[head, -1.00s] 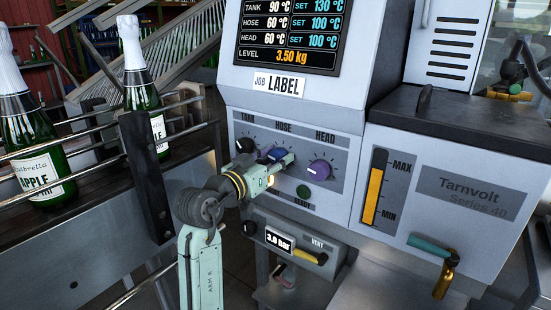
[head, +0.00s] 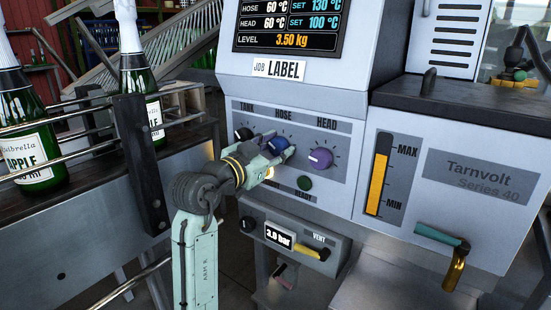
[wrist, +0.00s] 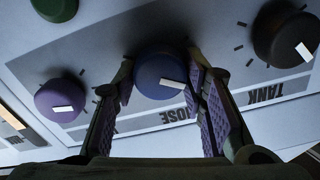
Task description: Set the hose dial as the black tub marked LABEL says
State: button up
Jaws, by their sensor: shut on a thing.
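The blue HOSE dial (head: 278,145) sits between the TANK and HEAD dials on the grey machine's panel. My gripper (head: 270,150) is shut on it. In the wrist view the blue dial (wrist: 158,70) is between the two purple-padded fingers of my gripper (wrist: 161,78), its white pointer in sight. The display (head: 290,28) reads HOSE 60 °C, SET 130 °C, and HEAD 60 °C, SET 100 °C; its top is cut off. A JOB sign (head: 278,69) reads LABEL. No black tub is in view.
The black TANK dial (wrist: 288,32) and purple HEAD dial (wrist: 62,97) flank the blue one closely. A green button (head: 305,183) is below. A pressure unit (head: 290,238) reads 3.0 bar. Bottles (head: 140,75) stand behind rails at the left.

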jog(key=shift+f+m+b, duration=0.1)
jog(key=shift+m+b, duration=1.2)
jog(key=shift+m, duration=0.3)
jog(key=o, duration=1.2)
jog(key=shift+c, duration=0.2)
jog(key=v, duration=1.2)
